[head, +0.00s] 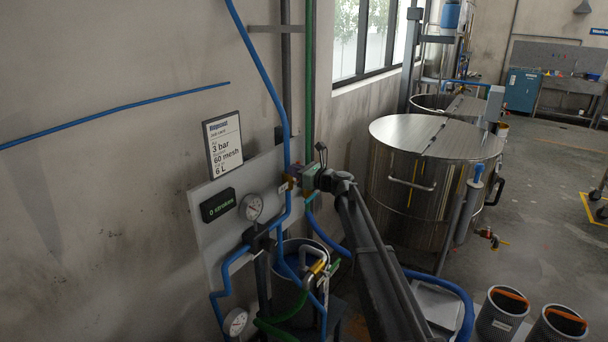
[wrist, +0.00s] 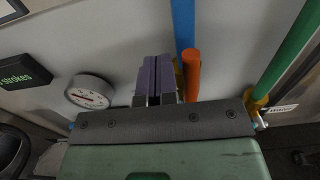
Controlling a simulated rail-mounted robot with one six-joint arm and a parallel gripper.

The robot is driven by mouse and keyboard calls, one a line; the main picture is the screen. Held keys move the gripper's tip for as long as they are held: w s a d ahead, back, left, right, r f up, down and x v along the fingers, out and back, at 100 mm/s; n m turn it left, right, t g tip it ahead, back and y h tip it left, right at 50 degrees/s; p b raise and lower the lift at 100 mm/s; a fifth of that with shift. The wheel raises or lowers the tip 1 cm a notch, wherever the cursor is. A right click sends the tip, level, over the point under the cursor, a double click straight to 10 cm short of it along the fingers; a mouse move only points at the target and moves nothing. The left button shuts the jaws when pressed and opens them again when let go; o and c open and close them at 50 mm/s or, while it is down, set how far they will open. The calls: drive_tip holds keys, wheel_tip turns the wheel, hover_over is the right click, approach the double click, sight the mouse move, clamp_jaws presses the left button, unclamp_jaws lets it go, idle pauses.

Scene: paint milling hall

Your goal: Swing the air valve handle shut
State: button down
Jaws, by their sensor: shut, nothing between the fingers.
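The air valve handle, an orange bar (wrist: 192,72), stands close to the blue air pipe (wrist: 183,22) in the wrist view. Its lower end is hidden behind my gripper's dark body. A bit of brass shows behind it. My gripper (wrist: 155,76) has its purple fingers shut together, empty, just left of the orange handle with a narrow gap in the picture. I cannot tell whether they touch in depth. In the head view my gripper (head: 292,181) is at the panel by the blue pipe (head: 287,146), and it hides most of the valve.
A pressure gauge (wrist: 90,92) and a stroke counter (wrist: 22,70) are left of my fingers. A green pipe (wrist: 292,55) with a brass fitting is to the right. Below the panel in the head view are a bucket (head: 287,292) and hoses. A steel vat (head: 405,200) stands right.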

drive_tip(key=shift+d, duration=0.1)
drive_tip(key=shift+w+d+r, duration=0.25)
drive_tip(key=shift+w+d, duration=0.1)
drive_tip(key=shift+w, duration=0.35)
drive_tip(key=shift+w+d, duration=0.45)
drive_tip(key=shift+w, duration=0.3)
drive_tip(key=shift+w+d+f, duration=0.15)
drive_tip(key=shift+w+d, duration=0.25)
drive_tip(key=shift+w, duration=0.3)
drive_tip(key=shift+w+d+f, duration=0.1)
